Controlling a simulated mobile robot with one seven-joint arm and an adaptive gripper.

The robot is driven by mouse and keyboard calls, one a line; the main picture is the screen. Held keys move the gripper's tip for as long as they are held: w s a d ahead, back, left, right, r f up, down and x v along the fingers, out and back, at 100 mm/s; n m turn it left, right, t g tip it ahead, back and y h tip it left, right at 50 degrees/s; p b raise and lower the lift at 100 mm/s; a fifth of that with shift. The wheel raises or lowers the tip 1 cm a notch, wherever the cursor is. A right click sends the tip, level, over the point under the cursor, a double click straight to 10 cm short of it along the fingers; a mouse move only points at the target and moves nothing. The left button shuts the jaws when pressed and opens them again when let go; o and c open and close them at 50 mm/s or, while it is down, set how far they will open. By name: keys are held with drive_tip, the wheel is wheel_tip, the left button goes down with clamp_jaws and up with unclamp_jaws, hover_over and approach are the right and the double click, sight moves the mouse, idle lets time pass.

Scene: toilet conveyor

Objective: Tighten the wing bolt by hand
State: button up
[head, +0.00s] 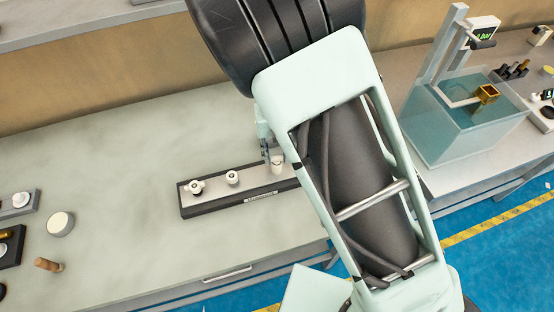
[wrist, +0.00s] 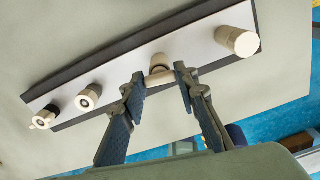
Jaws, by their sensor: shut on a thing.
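The wing bolt (wrist: 158,66) is a beige fitting with a short crosspiece, third from the left on a light panel with a dark base (wrist: 120,62). My gripper (wrist: 158,76) is shut on it, one finger on each side, in the wrist view. The fingers partly cover the bolt. In the head view my gripper (head: 270,150) is over the right part of the panel (head: 215,196), which lies on the bench. My arm hides the panel's right end there.
Two smaller round fittings (wrist: 88,98) (wrist: 44,118) stand left of the bolt, and a wide beige cylinder (wrist: 238,42) stands to its right. The pale bench (head: 110,150) is clear behind the panel. A water tank (head: 455,120) stands at the right, and a round knob (head: 60,223) lies at the left.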

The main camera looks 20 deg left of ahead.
drive_tip(key=o, duration=0.7)
drive_tip(key=shift+w, duration=0.1)
drive_tip(key=shift+o, duration=0.2)
drive_tip(key=shift+r, duration=1.8)
drive_tip(key=o, duration=0.6)
drive_tip(key=shift+c, duration=0.2)
drive_tip(key=shift+c, duration=0.3)
